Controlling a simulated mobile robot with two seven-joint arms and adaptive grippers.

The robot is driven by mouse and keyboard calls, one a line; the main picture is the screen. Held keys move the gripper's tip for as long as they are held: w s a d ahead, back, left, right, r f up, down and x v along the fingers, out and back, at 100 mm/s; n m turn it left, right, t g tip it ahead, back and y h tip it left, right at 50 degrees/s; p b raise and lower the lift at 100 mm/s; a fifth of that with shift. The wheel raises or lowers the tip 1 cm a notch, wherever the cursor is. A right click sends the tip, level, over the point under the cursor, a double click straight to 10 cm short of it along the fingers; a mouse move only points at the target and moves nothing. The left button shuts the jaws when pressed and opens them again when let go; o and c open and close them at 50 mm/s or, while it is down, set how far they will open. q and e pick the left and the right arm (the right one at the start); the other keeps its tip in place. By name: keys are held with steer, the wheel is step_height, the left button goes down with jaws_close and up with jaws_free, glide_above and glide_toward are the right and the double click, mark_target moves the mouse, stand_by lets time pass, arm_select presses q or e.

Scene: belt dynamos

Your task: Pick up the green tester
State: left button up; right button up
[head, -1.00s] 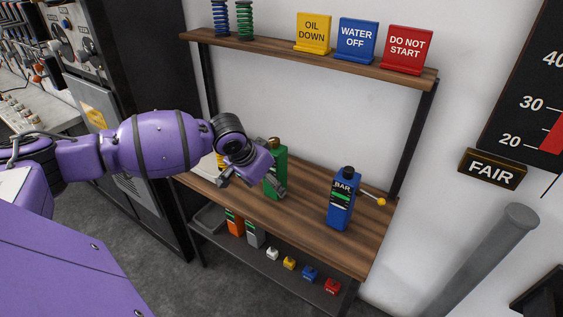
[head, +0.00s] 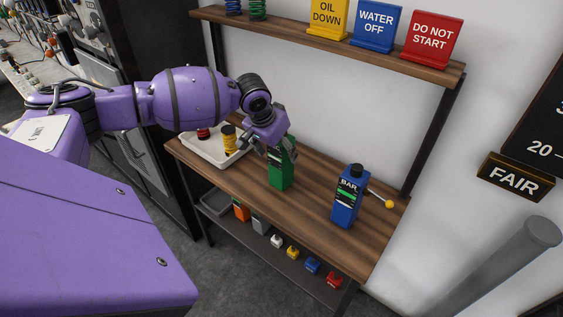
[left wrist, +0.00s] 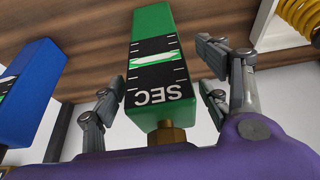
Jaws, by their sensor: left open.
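The green tester (head: 280,172) is a green box with a black label, standing upright on the wooden shelf. In the left wrist view, the tester (left wrist: 152,28) shows the letters SEC and a brass-coloured end towards me. My left gripper (head: 275,150) is at the tester's upper part and hides some of its top in the head view. In the left wrist view, the open fingers (left wrist: 162,78) lie on either side of the tester, with visible gaps. My right gripper is not in view.
A blue tester marked BAR (head: 347,197) with a yellow-tipped probe (head: 388,204) stands to the right. A white tray (head: 205,153) with red and yellow coils is at left. An upper shelf (head: 400,55) holds signs. Small coloured blocks sit on the lower shelf (head: 262,248).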

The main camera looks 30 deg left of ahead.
arm_select(q)
steer(key=shift+x, duration=1.2)
steer(key=shift+r, duration=0.1)
jaws_close()
steer(key=shift+w+r, duration=0.1)
